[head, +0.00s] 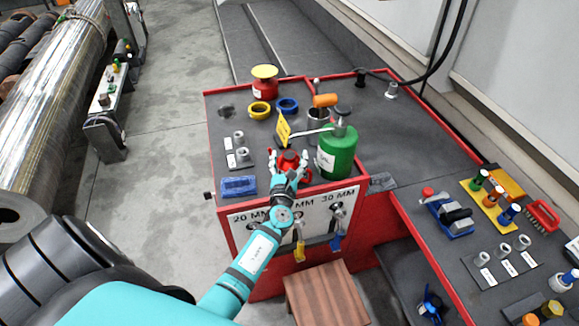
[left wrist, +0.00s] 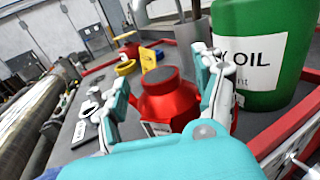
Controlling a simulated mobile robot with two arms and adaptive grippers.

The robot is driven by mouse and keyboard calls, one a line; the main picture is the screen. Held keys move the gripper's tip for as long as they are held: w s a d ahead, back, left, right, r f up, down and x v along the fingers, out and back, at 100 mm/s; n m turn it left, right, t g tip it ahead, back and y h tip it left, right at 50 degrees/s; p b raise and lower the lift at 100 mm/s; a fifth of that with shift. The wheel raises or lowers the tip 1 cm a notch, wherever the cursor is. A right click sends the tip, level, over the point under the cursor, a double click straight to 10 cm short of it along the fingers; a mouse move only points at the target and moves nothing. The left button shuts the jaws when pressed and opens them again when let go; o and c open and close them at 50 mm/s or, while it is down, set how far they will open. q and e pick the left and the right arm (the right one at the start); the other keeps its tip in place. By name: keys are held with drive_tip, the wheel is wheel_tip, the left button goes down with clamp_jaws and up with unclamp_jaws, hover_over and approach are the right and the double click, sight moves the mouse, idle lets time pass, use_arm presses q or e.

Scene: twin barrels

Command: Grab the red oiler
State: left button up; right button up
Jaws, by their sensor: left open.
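The red oiler (head: 289,161) stands near the front edge of the workbench top, left of a green oil can (head: 337,152). My left gripper (head: 288,157) reaches over it from the front, with its fingers spread on either side. In the left wrist view the red oiler (left wrist: 172,104) shows a dark grey top and a pale label low on its side, and sits between the two open fingers. I cannot tell whether either finger touches it. Its lower part is hidden by my gripper. The green can (left wrist: 262,45) is close to the right finger. My right gripper does not show.
A yellow sign (head: 283,130) and a grey cup with an orange-handled tool (head: 319,118) stand behind the oiler. A red can with a yellow top (head: 265,82) and yellow and blue rings (head: 287,105) are farther back.

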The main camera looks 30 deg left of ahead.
use_arm(q)
drive_tip(key=shift+x, duration=0.95)
drive_tip(key=shift+s, duration=0.1)
drive_tip(key=shift+c, duration=0.4)
drive_tip(key=shift+c, duration=1.3)
drive_tip(key=shift+d, duration=0.1)
clamp_jaws()
drive_tip(key=shift+s+f, duration=0.1)
drive_tip(key=shift+f, duration=0.05)
